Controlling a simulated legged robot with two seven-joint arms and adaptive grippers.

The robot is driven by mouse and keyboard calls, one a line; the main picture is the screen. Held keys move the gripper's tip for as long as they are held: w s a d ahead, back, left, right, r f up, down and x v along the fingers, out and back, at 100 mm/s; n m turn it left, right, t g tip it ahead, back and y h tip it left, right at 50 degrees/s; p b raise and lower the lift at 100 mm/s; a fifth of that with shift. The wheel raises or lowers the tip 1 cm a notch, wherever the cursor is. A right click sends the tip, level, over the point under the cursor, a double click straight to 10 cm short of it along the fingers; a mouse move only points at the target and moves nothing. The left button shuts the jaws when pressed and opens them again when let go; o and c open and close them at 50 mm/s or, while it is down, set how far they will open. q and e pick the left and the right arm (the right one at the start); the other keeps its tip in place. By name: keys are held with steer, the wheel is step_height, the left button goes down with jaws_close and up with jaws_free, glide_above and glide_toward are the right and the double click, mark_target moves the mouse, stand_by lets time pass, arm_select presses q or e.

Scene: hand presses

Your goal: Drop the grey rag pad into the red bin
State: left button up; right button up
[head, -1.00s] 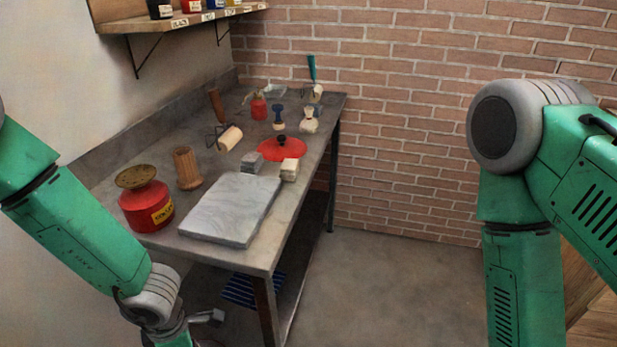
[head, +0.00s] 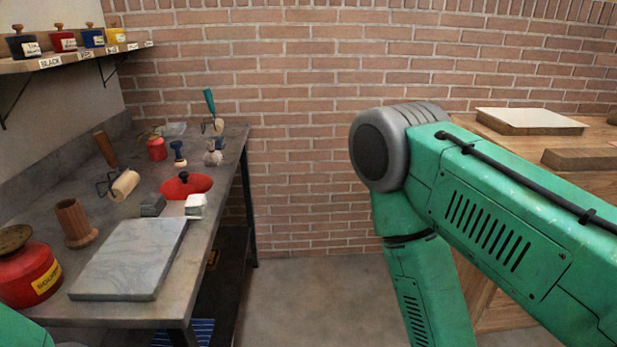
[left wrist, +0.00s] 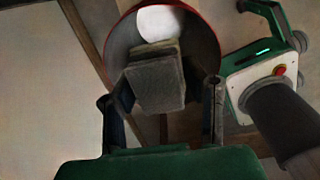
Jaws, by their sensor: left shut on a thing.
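In the left wrist view, my left gripper (left wrist: 163,92) is shut on the grey rag pad (left wrist: 156,86), a dark grey block between its two fingers. Behind the pad in that view is the round, open red bin (left wrist: 205,21), with a thin red rim and a dark inside. A pale white patch shows within the rim. The pad overlaps the lower part of the bin's opening; its height relative to the rim is hard to tell. My left gripper is out of the head view. My right gripper is in neither view.
The left bench (head: 162,310) holds a stone slab (head: 130,258), a red solvent can (head: 28,272), a red lid (head: 188,184) and small tools. A wooden cabinet (head: 520,290) stands at right behind my right arm. Bare floor (head: 300,300) lies between.

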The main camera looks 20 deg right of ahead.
arm_select(q)
step_height(320, 180, down, 4)
steer(key=b, duration=0.3)
steer(key=shift+d+r, duration=0.1)
steer(key=o, duration=1.2)
steer(key=shift+r, duration=0.25)
step_height(320, 180, up, 11)
steer(key=shift+w+r, duration=0.1)
steer(key=shift+r, duration=0.1)
